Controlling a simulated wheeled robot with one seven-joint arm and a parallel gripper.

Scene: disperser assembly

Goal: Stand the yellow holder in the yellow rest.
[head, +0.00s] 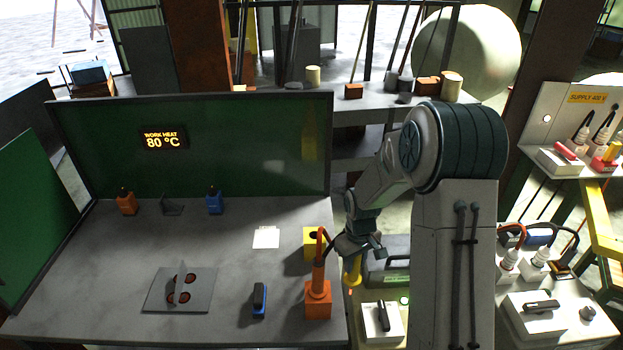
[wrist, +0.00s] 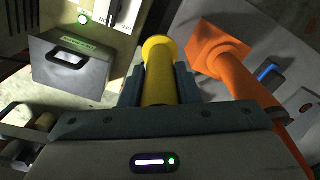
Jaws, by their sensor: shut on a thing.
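The yellow holder (head: 352,272) is in my gripper (head: 354,250), beside the right edge of the table. In the wrist view the yellow holder (wrist: 158,72) sits between the two fingers of my gripper (wrist: 158,85), its round flared end pointing away from the camera. The yellow rest (head: 309,244) is a yellow block with a dark round hole in its top, near the table's right edge. It looks empty and is partly hidden by the orange holder's cable. The yellow holder is apart from it, to its right and lower in the picture.
An orange holder (head: 319,270) stands in an orange rest (head: 318,303) just in front of the yellow rest; both show close on the right in the wrist view (wrist: 218,55). A blue item (head: 259,300) and a grey plate (head: 160,290) lie on the table. A case (head: 388,270) is below right.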

